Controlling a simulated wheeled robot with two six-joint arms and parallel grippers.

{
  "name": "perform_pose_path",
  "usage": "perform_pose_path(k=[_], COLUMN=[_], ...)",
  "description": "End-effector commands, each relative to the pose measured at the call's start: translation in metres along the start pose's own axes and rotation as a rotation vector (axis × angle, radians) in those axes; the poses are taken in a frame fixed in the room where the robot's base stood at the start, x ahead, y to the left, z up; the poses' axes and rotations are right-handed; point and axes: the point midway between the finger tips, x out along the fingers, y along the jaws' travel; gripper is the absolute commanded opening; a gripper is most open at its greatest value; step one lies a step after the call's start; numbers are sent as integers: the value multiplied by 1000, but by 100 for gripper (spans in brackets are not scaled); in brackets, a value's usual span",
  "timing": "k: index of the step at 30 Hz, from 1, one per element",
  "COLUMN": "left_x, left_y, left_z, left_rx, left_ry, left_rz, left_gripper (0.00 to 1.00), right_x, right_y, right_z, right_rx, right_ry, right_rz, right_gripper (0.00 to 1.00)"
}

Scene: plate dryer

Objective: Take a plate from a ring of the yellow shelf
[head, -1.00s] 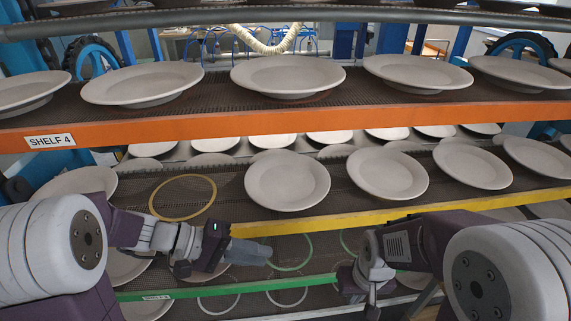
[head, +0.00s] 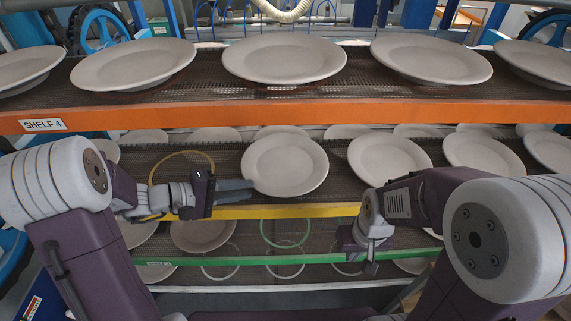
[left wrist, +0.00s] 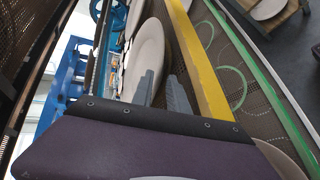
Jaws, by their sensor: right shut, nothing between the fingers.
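The yellow shelf (head: 290,211) runs across the middle, below the orange one. A grey plate (head: 285,165) rests on it, and several more lie to its right. Left of that plate is a bare yellow ring (head: 210,162), partly hidden by my left arm. My left gripper (head: 252,188) points right, its fingertips at the plate's lower left rim. In the left wrist view the two fingers (left wrist: 161,76) stand apart, near the rim of the plate (left wrist: 151,42); I cannot tell whether they touch it. My right gripper (head: 371,267) hangs shut and empty, low in front of the shelves.

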Motion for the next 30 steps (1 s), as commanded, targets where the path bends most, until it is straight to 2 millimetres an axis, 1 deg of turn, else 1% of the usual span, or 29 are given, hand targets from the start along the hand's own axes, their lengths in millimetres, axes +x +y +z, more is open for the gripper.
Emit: perform_pose_path(k=[1,4,6,9,15,17,18,30], left_x=[7,27,38,46,47,47,47,47], left_y=[4,7,5,4,3,3,3,3], left_z=[2,2,1,1,0,0,0,0], left_rx=[-1,-2,0,0,1,1,1,1], left_ry=[-7,-9,-7,-3,-1,-1,-2,-2], left_rz=[-1,-3,-1,-1,-1,-1,-1,-1], left_gripper=[20,20,20,20,20,3,0,0], right_x=[-7,-16,-16,-17,-16,-16,-16,-16], right_y=[0,0,0,0,0,0,0,0], right_z=[-1,-2,-2,-2,-2,-2,-2,-2], right_rx=[0,0,0,0,0,0,0,0], right_ry=[0,0,0,0,0,0,0,0], right_rz=[0,0,0,0,0,0,0,0], right_gripper=[0,0,0,0,0,0,0,0])
